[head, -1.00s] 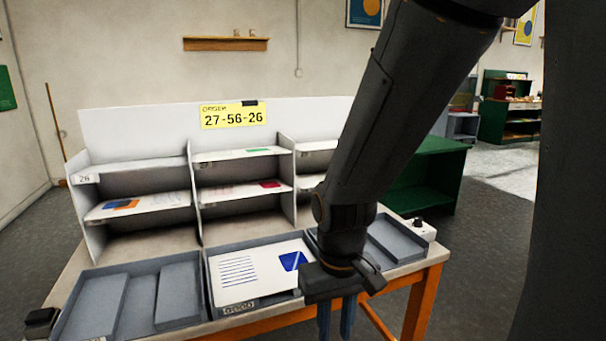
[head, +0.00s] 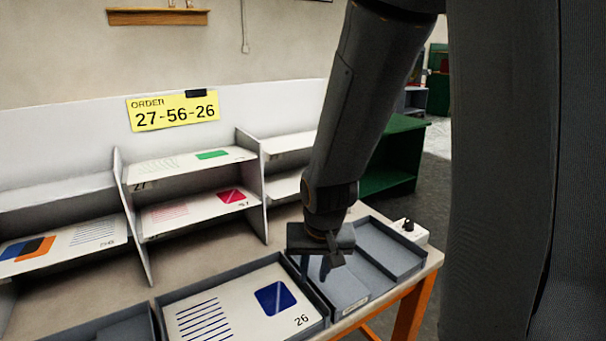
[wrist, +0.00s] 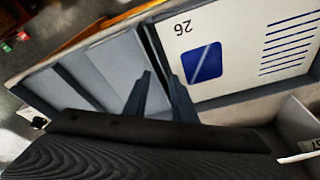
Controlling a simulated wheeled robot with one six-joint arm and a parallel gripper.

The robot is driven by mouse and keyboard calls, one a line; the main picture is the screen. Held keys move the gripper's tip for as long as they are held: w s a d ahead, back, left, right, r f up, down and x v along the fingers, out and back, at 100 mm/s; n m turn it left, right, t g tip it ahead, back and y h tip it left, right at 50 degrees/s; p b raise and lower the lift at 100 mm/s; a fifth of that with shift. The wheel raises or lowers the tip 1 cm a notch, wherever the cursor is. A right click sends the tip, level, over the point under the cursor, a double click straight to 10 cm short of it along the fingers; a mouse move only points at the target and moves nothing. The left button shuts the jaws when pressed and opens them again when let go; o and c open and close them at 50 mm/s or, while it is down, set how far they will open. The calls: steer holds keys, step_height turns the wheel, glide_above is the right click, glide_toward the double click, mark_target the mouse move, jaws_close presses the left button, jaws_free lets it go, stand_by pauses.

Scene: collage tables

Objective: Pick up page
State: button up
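A white page (head: 240,310) with blue lines, a blue square and the number 26 lies flat in the middle tray (head: 172,296); it also shows in the wrist view (wrist: 235,50). My gripper (head: 325,276) hangs to the right of this page, over the divide toward the right tray (head: 385,243). In the wrist view its two fingers (wrist: 160,75) stand apart with nothing between them, beside the page's edge. On the shelves lie an orange-and-blue page (head: 75,243), a green-marked page (head: 185,163) and a red-marked page (head: 195,207).
A yellow order sign (head: 172,110) on the back panel reads 27-56-26. Shelf dividers (head: 250,180) rise behind the trays. A small white box with a black knob (head: 410,232) stands at the table's right end. The right tray looks empty.

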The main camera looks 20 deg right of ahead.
steer(key=w+d+m+t+p, duration=0.1)
steer(key=w+d+m+t, duration=0.1)
steer(key=w, duration=0.2)
steer(key=w+d+r+m+t+p, duration=0.1)
steer(key=w+d+m+t, duration=0.1)
steer(key=w, duration=0.3)
steer(key=w+d+m+t+p, duration=0.1)
steer(key=w+d+m+t, duration=0.1)
steer(key=w+m, duration=0.1)
steer(key=shift+w+d+r+h, duration=0.1)
steer(key=shift+w+h, duration=0.1)
steer(key=shift+w, duration=0.2)
steer(key=shift+w+d+r+h, duration=0.1)
steer(key=shift+w+h, duration=0.1)
steer(key=shift+w, duration=0.2)
steer(key=w+d+r+m+t+p, duration=0.4)
steer(key=w+d+r+m+t, duration=0.15)
steer(key=m+t, duration=0.2)
steer(key=w+f+p, duration=0.1)
steer(key=w+p, duration=0.1)
steer(key=w, duration=0.5)
steer(key=shift+w+m+h+p, duration=0.15)
steer(key=shift+m+h+p, duration=0.2)
steer(key=shift+h+p, duration=0.05)
steer(key=shift+d, duration=0.1)
jaws_close()
